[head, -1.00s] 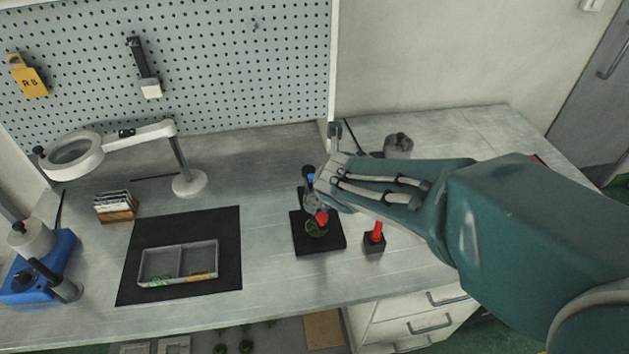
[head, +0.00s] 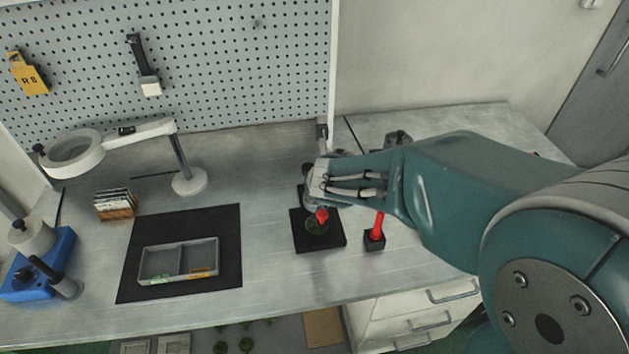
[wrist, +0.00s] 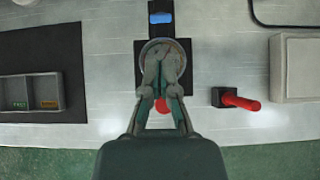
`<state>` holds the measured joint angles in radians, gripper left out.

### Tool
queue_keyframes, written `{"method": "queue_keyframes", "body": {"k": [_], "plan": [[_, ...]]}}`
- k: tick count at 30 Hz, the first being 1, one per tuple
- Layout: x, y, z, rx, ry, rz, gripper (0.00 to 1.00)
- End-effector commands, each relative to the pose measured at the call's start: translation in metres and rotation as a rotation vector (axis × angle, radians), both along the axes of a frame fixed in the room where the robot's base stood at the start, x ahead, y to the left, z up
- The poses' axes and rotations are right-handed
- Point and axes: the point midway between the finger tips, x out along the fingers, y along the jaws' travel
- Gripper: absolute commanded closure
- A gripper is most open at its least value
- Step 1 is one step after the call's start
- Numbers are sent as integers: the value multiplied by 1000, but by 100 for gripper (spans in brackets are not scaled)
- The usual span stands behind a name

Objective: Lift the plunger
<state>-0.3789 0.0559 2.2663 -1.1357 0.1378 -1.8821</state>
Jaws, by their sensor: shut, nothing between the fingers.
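The injection device stands on a black base plate (head: 319,242) near the bench's middle. A red part (head: 321,215) shows low on its front and also in the wrist view (wrist: 162,105). My gripper (head: 317,180) is over the device's upper part and hides much of it. In the wrist view my gripper (wrist: 166,52) has its fingers together over a round grey top (wrist: 181,46), with nothing between them. A blue part (wrist: 160,18) lies behind it. I cannot tell which part is the plunger, or whether the fingers touch the device.
A red-handled tool (head: 377,224) stands in a black block right of the device. A divided grey tray (head: 179,281) sits on a black mat (head: 222,225) at left. A magnifier lamp (head: 190,183) stands behind it. The bench between mat and device is clear.

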Motion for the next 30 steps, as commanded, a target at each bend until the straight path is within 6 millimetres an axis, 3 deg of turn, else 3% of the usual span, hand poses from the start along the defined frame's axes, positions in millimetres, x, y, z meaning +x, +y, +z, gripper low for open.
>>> {"method": "queue_keyframes", "body": {"k": [30], "plan": [[41, 8, -44, 0, 3, 1, 100]]}}
